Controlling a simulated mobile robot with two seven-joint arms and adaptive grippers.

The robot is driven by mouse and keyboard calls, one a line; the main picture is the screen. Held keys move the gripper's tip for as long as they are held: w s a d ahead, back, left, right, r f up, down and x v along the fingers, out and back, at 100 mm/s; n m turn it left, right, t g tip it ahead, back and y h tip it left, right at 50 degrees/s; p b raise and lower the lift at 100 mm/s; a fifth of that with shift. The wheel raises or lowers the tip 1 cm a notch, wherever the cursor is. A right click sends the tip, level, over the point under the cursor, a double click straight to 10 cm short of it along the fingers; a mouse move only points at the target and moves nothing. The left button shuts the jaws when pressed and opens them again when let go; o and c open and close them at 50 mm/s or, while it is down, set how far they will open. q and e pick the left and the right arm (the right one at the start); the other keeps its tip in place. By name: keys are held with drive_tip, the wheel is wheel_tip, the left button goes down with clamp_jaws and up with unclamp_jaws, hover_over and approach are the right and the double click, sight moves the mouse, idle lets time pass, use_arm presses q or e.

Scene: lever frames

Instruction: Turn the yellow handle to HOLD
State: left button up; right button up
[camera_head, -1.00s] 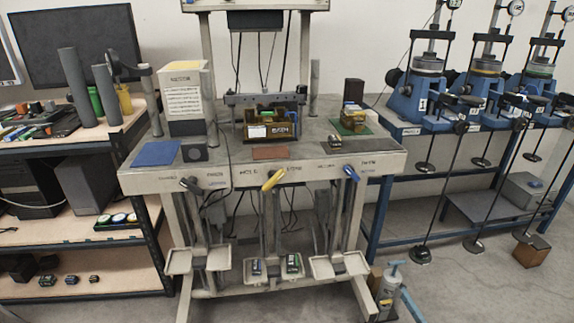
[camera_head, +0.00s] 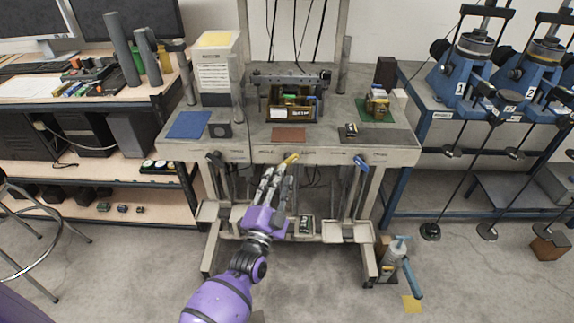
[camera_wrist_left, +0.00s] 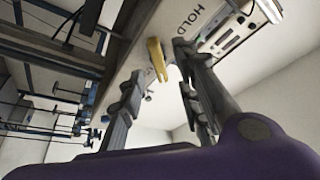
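The yellow handle (camera_head: 291,158) is on the front edge of the grey bench, slanting down to the left. In the left wrist view the yellow handle (camera_wrist_left: 157,60) shows between and beyond the fingertips, with the word HOLD (camera_wrist_left: 185,20) printed on the panel to its right. My left gripper (camera_head: 278,173) reaches up to the handle from below and in front, hiding part of the space under it. In the left wrist view my left gripper (camera_wrist_left: 158,68) has its fingers apart, with a gap beside the handle; contact cannot be told. My right gripper is not in view.
A dark handle (camera_head: 214,159) is left of the yellow one and a blue handle (camera_head: 361,163) right of it, on the same edge. Small trays (camera_head: 349,231) are below. A stool (camera_head: 40,240) stands at left.

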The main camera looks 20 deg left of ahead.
sight(288, 160)
use_arm(q)
drive_tip(key=shift+x, duration=2.4)
drive_tip(key=shift+d, duration=0.1)
drive_tip(key=shift+c, duration=0.5)
clamp_jaws()
